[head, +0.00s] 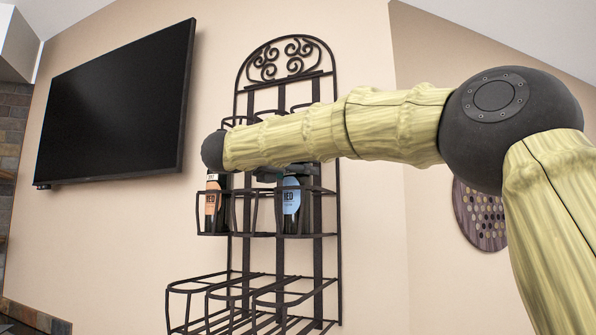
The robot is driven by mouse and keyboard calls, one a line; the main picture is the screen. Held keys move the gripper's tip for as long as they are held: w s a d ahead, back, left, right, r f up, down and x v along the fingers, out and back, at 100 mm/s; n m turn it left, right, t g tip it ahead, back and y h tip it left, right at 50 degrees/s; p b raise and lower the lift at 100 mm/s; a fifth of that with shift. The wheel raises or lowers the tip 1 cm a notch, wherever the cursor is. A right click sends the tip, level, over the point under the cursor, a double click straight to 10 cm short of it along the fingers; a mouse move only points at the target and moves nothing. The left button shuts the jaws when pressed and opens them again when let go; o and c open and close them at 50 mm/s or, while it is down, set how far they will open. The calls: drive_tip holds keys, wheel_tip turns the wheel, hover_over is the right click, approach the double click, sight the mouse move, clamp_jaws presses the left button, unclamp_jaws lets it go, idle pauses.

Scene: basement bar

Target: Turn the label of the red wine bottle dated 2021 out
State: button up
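Two dark bottles stand upright in the middle tier of a black wrought-iron wine rack (333,230) on the wall. The left bottle has an orange label (210,208) and the right one a light blue label (291,200). Both labels face roughly toward me and read something like "RED". Any year on them is too small to read. My arm crosses in front of the rack just above these bottles. A dark shape (271,174) under my forearm, beside the right bottle's top, may be part of my gripper. Its fingers are hidden or unclear.
The rack's lower tier (240,300) looks empty. A large black television (115,105) hangs on the wall to the left. A round board with dots (482,215) hangs at the right, partly behind my arm. A stone wall edge shows at far left.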

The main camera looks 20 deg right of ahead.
drive_tip(key=c, duration=0.9)
drive_tip(key=shift+o, duration=0.2)
drive_tip(key=shift+f+n+t+y+b, duration=0.1)
drive_tip(key=shift+n+t+y+b, duration=0.5)
drive_tip(key=shift+t+b, duration=0.45)
drive_tip(key=shift+n+t+y+b, duration=0.6)
drive_tip(key=shift+n+t+b, duration=0.2)
drive_tip(key=shift+b, duration=0.45)
drive_tip(key=o, duration=0.9)
drive_tip(key=shift+c, duration=0.2)
